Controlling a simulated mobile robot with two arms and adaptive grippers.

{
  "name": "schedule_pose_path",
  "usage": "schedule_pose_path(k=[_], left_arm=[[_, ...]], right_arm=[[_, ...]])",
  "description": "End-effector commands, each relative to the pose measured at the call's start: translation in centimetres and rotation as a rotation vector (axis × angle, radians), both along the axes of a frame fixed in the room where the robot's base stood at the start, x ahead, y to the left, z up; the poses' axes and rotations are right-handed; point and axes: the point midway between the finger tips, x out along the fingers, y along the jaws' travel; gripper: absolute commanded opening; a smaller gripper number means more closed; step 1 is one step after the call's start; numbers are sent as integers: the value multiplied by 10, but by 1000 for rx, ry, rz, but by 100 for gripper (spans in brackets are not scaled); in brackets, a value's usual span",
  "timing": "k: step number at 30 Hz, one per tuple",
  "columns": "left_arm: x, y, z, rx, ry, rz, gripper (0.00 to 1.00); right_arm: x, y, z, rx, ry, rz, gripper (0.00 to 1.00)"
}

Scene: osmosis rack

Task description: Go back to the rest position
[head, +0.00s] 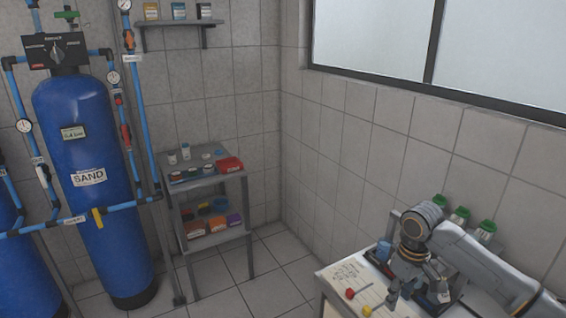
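My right gripper (393,298) is at the lower right, pointing down over the white table (328,283). Its arm comes in from the right edge. The fingers are small and dark here, so I cannot tell whether they are apart or closed, and I see no object clearly held. A red piece (350,293) and a yellow piece (367,310) lie on the table to the left of the gripper. My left gripper is out of view.
Bottles with green caps (487,231) stand behind my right arm near the tiled wall. A blue sand tank (85,190) with blue pipes stands at left. A grey shelf rack (215,232) with small boxes stands in the corner. The floor (262,275) between rack and table is clear.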

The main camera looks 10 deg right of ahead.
Motion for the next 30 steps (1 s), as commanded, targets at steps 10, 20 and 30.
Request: schedule_pose_path(k=[10, 20, 30], left_arm=[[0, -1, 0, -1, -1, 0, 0], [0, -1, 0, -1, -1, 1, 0], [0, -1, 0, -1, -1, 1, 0]], right_arm=[[-84, 135, -102, 98, -95, 198, 40], [-181, 182, -122, 184, -243, 47, 40], [-236, 155, -114, 125, -292, -143, 40]])
